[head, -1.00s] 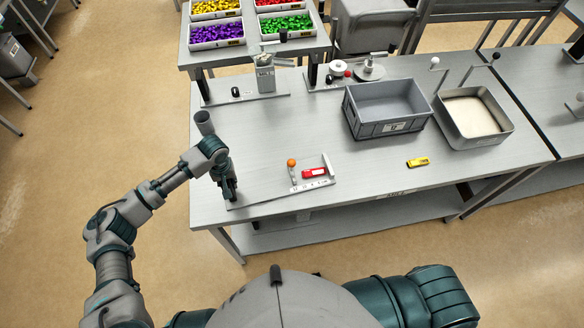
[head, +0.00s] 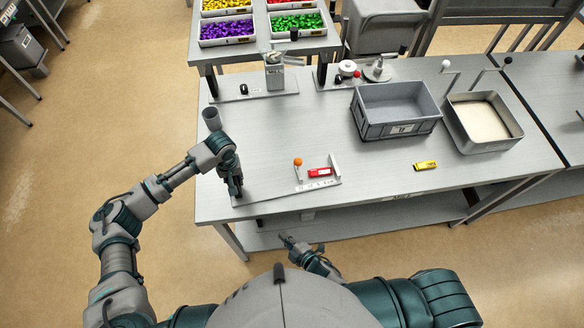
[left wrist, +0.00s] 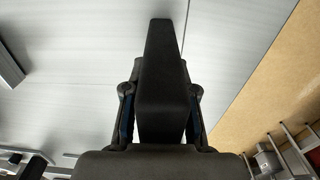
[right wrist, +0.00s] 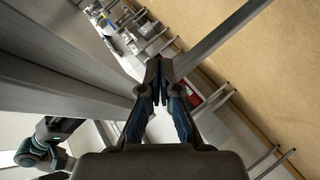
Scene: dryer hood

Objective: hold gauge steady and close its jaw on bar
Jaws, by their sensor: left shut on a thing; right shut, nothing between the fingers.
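The gauge (head: 316,185) lies near the table's front edge, with a marked pale base, an orange-knobbed post (head: 298,163) at its left and an upright grey jaw (head: 335,163) at its right. A red bar (head: 320,172) lies between them, with a gap visible on the post side. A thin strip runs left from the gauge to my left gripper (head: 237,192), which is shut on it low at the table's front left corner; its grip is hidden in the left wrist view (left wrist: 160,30). My right gripper (head: 287,240) is shut and empty, in front of the table edge; its fingers show in the right wrist view (right wrist: 158,65).
A yellow piece (head: 425,165) lies right of the gauge. A grey crate (head: 398,128) and a metal tray (head: 485,145) stand behind it. A dark cup (head: 211,118) stands by my left wrist. The table's front edge and lower shelf (head: 350,222) lie near my right gripper.

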